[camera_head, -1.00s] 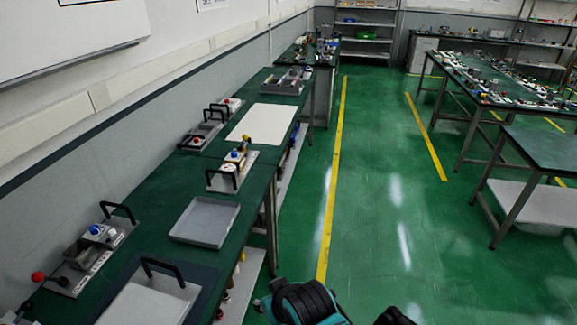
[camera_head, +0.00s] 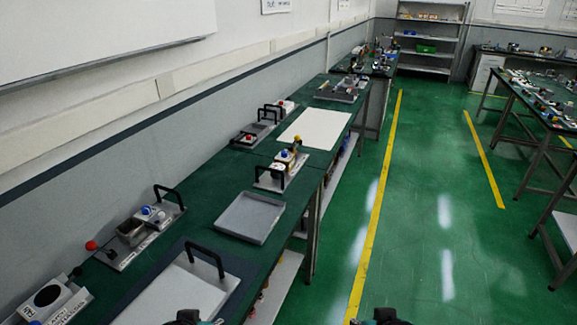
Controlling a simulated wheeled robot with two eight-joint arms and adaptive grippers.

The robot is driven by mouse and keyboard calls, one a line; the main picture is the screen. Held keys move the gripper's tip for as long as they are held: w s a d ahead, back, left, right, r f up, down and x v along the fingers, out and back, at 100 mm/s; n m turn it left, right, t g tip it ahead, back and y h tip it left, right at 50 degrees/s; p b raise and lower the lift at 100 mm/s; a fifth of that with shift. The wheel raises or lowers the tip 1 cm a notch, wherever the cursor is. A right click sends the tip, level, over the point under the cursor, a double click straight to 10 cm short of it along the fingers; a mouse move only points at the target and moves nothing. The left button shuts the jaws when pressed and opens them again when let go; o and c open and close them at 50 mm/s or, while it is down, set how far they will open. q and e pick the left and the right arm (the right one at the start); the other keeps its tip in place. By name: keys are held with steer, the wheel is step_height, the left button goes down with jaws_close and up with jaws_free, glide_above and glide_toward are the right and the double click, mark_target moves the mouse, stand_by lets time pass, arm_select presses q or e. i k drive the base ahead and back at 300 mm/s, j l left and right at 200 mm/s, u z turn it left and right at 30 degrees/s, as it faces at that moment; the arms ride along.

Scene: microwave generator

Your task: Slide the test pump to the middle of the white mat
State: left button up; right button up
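The white mat (camera_head: 314,129) lies flat and bare on the green bench along the left wall. What looks like the test pump (camera_head: 281,170) stands just on the near side of the mat: a grey base with a black handle, a white block, a blue knob and a yellow-topped part. It is off the mat, close to its near edge. Only small dark parts of my two arms show at the bottom edge. My grippers themselves are not visible, and nothing of mine touches the pump.
A grey tray (camera_head: 249,218) sits nearer on the bench. Handled devices (camera_head: 147,228) stand along the wall side, with a large white plate (camera_head: 180,298) in front. The green floor aisle with the yellow line (camera_head: 374,235) is clear to the right.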

mark_target(276, 178)
steer(key=i+l+z, duration=0.1)
steer(key=i+l, duration=0.15)
steer(key=i, duration=0.15)
steer(key=i+l, duration=0.25)
steer(key=i, duration=0.2)
steer(key=i+l+u, duration=0.55)
steer(key=i, duration=0.15)
